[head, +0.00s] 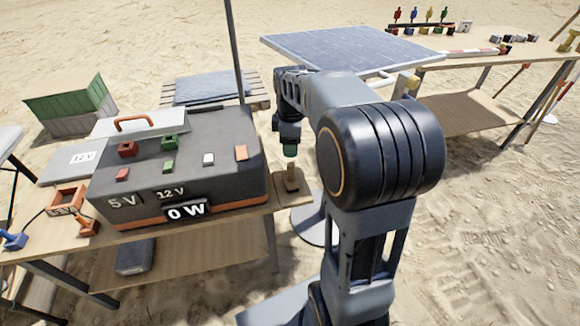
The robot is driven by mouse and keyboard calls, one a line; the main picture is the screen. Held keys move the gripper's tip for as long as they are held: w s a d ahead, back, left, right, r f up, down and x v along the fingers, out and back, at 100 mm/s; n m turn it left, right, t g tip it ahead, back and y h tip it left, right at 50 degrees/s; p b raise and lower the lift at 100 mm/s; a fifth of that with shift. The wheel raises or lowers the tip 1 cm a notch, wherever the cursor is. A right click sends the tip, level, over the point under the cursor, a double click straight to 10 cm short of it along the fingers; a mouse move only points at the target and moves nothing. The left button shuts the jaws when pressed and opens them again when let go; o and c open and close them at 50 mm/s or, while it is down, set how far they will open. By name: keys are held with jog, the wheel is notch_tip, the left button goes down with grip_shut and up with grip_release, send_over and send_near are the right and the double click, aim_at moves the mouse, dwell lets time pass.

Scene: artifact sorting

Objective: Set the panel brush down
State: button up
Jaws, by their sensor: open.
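What looks like the panel brush (292,179) stands upright on the right end of the near table, a small brown block with a narrow tan upper part. My gripper (290,151) points down right above it, with a dark green piece at its lower end; I cannot tell whether that piece belongs to the gripper or the brush. The jaws are open, though the fingers are too small to make out clearly. Whether they still touch the brush is not clear. The solar panel (345,48) lies tilted on its stand behind my arm.
A dark power box (190,150) with coloured plugs and a "0 W" display fills much of the near table, just left of the brush. The table's right edge (305,195) is close to the brush. A second table (480,68) with small items stands at the back right.

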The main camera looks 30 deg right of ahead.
jog(key=s+a+f+m+t, duration=0.1)
jog(key=s+a+m, duration=0.3)
jog(key=s+m, duration=0.2)
jog(key=s+a+f+m+t, duration=0.1)
jog(key=s+a+m, duration=0.3)
jog(key=s+m, duration=0.2)
jog(key=s, duration=0.2)
jog(key=shift+s+a+f+t, duration=0.15)
jog(key=shift+s+f+t, duration=0.15)
jog(key=shift+s+t, duration=0.1)
